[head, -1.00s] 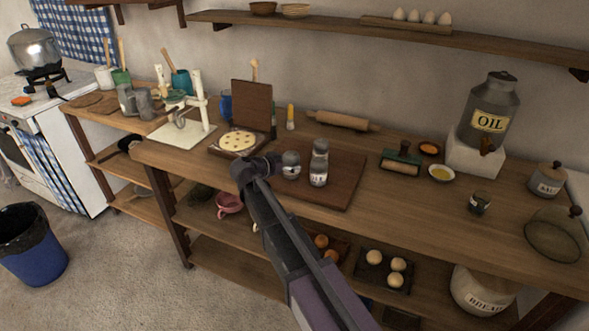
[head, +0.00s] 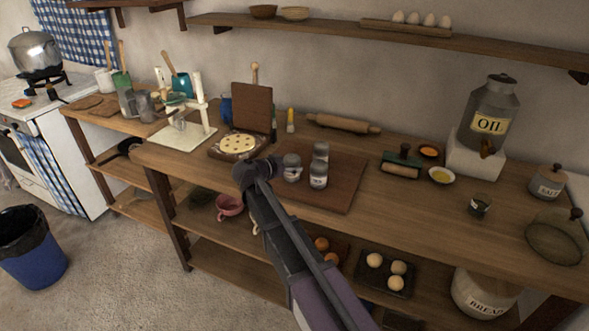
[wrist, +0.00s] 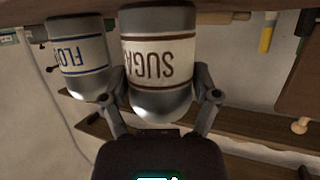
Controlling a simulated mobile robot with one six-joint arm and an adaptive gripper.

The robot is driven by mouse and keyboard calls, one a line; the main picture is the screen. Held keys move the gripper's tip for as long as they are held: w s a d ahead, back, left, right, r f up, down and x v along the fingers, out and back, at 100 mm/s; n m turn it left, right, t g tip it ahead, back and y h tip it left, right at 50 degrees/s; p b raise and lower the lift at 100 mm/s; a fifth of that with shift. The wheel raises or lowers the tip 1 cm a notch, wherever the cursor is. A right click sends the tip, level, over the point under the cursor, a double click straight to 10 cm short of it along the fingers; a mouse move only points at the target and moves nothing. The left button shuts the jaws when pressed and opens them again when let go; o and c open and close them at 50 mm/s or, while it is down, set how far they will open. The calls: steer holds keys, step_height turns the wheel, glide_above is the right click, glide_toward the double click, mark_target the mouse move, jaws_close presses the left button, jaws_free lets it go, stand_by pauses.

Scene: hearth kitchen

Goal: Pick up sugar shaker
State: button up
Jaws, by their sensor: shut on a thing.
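The sugar shaker (head: 292,170) is a grey metal shaker with a white label, at the left of a small group on the dark wooden board (head: 340,193). In the wrist view, which is upside down, the sugar shaker (wrist: 159,65) stands between the two fingers, its SUGAR label facing me. My gripper (wrist: 163,100) is shut on it, one finger on each side; the head view also shows my gripper (head: 278,167) there. The shaker's base is cut off in the wrist view, so I cannot tell whether it touches the board.
A waffle-type iron (head: 238,145) lies open to the left. A rolling pin (head: 343,124) lies behind.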

mark_target(289, 157)
steer(key=shift+r, duration=0.15)
step_height(289, 157, up, 3)
steer(key=p, duration=0.3)
steer(key=s+a, duration=0.1)
steer(key=s, duration=0.4)
steer(key=s+a+r+p, duration=0.1)
steer(key=s+a, duration=0.1)
steer(key=s, duration=0.3)
steer(key=s+a+p, duration=0.1)
steer(key=s+a, duration=0.1)
steer(key=s, duration=0.3)
steer(key=shift+a+r, duration=0.2)
steer(key=shift+r, duration=0.1)
steer(key=shift+s, duration=0.1)
